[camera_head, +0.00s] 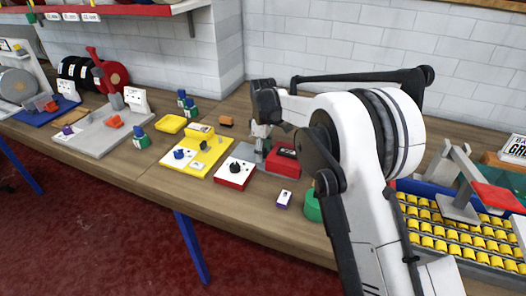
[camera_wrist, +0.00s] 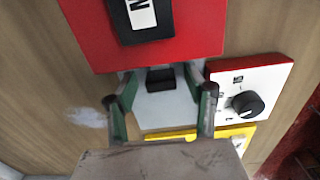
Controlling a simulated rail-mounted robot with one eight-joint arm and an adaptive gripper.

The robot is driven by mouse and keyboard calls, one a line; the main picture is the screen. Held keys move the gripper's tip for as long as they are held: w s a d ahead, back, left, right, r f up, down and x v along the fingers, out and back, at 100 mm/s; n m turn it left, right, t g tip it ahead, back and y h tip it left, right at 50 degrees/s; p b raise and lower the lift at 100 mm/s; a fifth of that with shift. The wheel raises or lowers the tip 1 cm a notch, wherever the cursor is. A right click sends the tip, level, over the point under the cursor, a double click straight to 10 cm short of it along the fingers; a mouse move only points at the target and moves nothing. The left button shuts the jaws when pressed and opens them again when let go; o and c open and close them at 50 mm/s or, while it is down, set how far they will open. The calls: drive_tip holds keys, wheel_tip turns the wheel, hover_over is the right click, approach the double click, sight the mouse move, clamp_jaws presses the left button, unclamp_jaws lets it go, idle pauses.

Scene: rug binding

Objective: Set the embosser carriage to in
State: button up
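The embosser appears to be the red block (camera_wrist: 200,35) on a grey base, with a black plate (camera_wrist: 143,18) carrying a white, partly cut-off marking. The red block also shows in the head view (camera_head: 287,152), just right of my gripper (camera_head: 262,134). In the wrist view, my gripper (camera_wrist: 161,75) has its two green-grey fingers spread apart. A small black block (camera_wrist: 160,79) lies between the fingertips, beside the red block's edge, with gaps at both sides. It may be the carriage's handle; I cannot tell if the fingers touch anything.
A red-and-white box with a black dial (camera_head: 236,169) stands close to the left. A yellow panel (camera_head: 197,155) lies further left. A blue tray of yellow pieces (camera_head: 400,187) is at right.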

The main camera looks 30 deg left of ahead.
drive_tip(key=shift+a, duration=0.15)
drive_tip(key=shift+r, duration=0.45)
wheel_tip(320, 180, up, 11)
idle(0.5)
